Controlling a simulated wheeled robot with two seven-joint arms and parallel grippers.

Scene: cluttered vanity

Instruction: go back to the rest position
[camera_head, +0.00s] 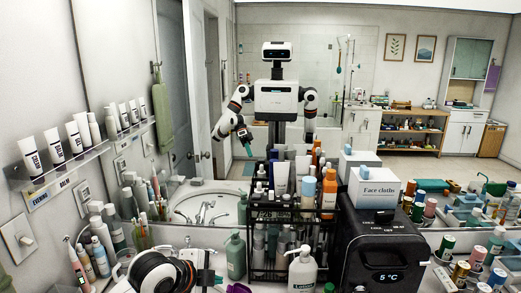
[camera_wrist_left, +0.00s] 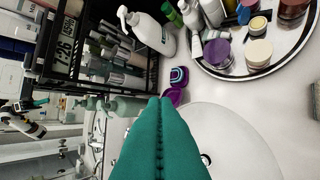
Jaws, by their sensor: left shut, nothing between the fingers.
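My left gripper (camera_head: 205,276) is at the bottom of the head view, in front of the mirror and low over the basin area. In the left wrist view its two long teal fingers (camera_wrist_left: 160,102) lie side by side, shut with nothing between them. They point toward a small purple item (camera_wrist_left: 177,87) and appear apart from it. The white basin (camera_wrist_left: 225,140) is below and beside the fingers. My right gripper is not directly in view. The mirror shows my reflection with the left arm bent.
A black wire rack (camera_head: 290,215) of bottles and a white pump bottle (camera_head: 302,268) stand to the right of the gripper. A black box (camera_head: 382,245) with a "5 °C" display is further right. A round tray (camera_wrist_left: 235,72) holds several jars. A wall shelf (camera_head: 60,180) with tubes is at left.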

